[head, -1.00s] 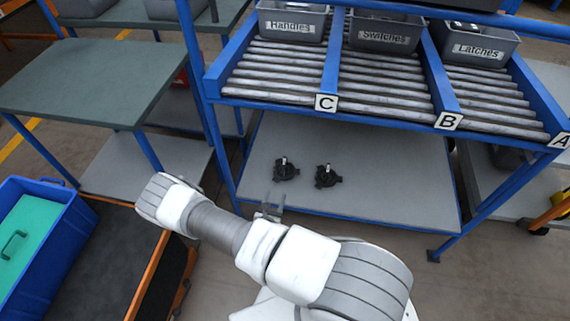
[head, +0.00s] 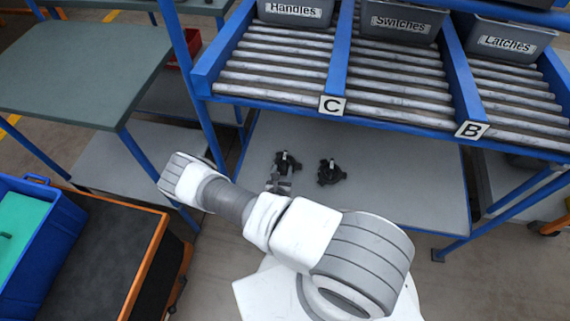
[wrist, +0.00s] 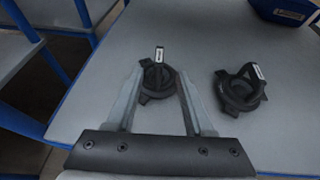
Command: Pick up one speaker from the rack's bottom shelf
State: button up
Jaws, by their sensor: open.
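Two black speakers with small white labels sit on the rack's grey bottom shelf (head: 400,185). The left speaker (head: 287,161) and the right speaker (head: 330,172) stand side by side with a gap between them. In the wrist view my gripper (wrist: 158,75) is open, its two fingers spread and pointing toward the left speaker (wrist: 158,80). That speaker shows between and beyond the fingertips. The right speaker (wrist: 240,88) lies to the right, outside the fingers. In the head view my gripper (head: 278,184) is just in front of the left speaker, partly hidden by my arm. Nothing is held.
Above the shelf are roller lanes with grey bins labelled Handles (head: 295,12), Switches (head: 400,22) and Latches (head: 510,42). A blue rack post (head: 190,85) stands left. A green-topped table (head: 80,60) and a blue crate (head: 70,225) on a cart are further left.

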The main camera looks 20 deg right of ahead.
aim_at(284, 160)
jog(key=b+x, duration=0.2)
jog(key=x, duration=0.5)
jog(key=shift+s+f, duration=0.1)
jog(key=shift+r+b+x, duration=0.2)
jog(key=shift+b+x, duration=0.65)
jog(key=shift+x, duration=0.7)
jog(key=shift+r+b+x, duration=0.15)
jog(key=shift+b+x, duration=0.65)
jog(key=shift+x, duration=0.7)
grip_shut()
jog(key=shift+r, duration=0.1)
